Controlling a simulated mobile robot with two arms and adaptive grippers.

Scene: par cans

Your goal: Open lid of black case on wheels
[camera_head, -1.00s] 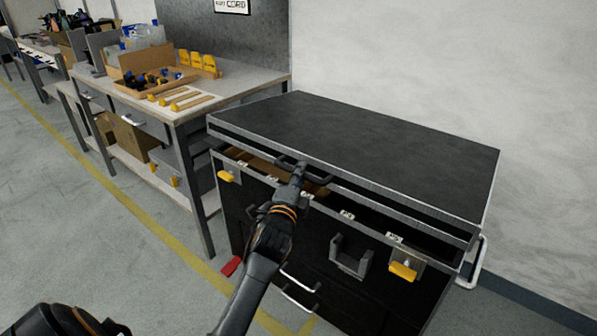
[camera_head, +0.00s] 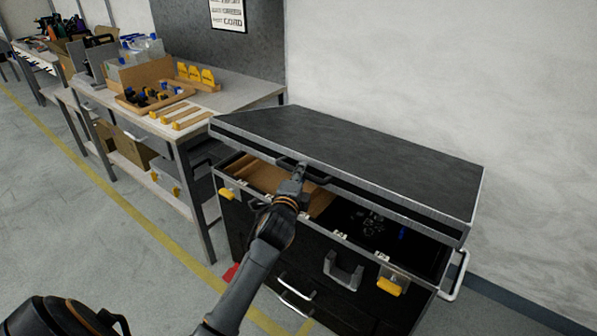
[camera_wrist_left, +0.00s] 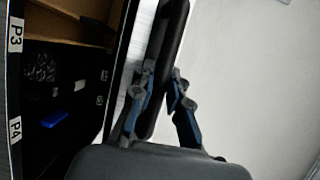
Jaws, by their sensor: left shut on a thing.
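The black case (camera_head: 275,235) stands against the wall with its lid (camera_head: 350,150) tilted up at the front edge. Through the gap I see a brown lining or divider (camera_head: 262,178) on the left and dark contents on the right. My left gripper (camera_head: 298,170) is shut on the dark handle at the lid's front edge. In the left wrist view the gripper's fingers (camera_wrist_left: 160,100) close around the dark handle bar (camera_wrist_left: 168,60), beside the lid's pale edge. That view also shows the case interior (camera_wrist_left: 60,85) with P3 and P4 labels. My right gripper is not in view.
A workbench (camera_head: 240,92) with trays, wooden strips and yellow pieces stands left of the case. Yellow latches (camera_head: 390,287) and a grey handle (camera_head: 343,272) are on the case front. Floor at left is clear.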

